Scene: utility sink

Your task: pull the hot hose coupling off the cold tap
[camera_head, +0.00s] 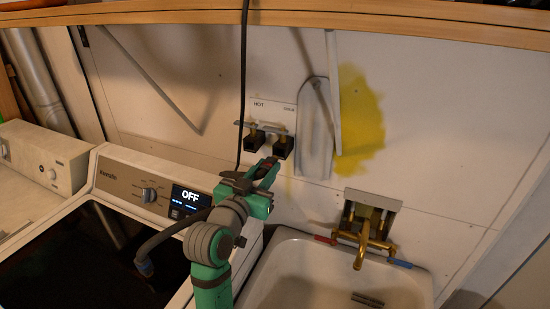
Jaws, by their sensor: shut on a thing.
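The valve box (271,117) on the wall is labelled HOT at its left. It has a left black tap outlet (254,141) and a right one, the cold tap (283,148). My green gripper (265,176) is just below and in front of them, shut on a dark, reddish piece that I take for the hot hose coupling (270,164). My fingers partly hide it. I cannot tell whether it touches the cold tap. A grey hose (168,234) hangs left of my arm, its dark, bluish end (145,267) over the washer opening.
The washer (130,178) with its OFF display stands at left below the taps. A white sink (412,280) with a brass faucet (362,241) is at right.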

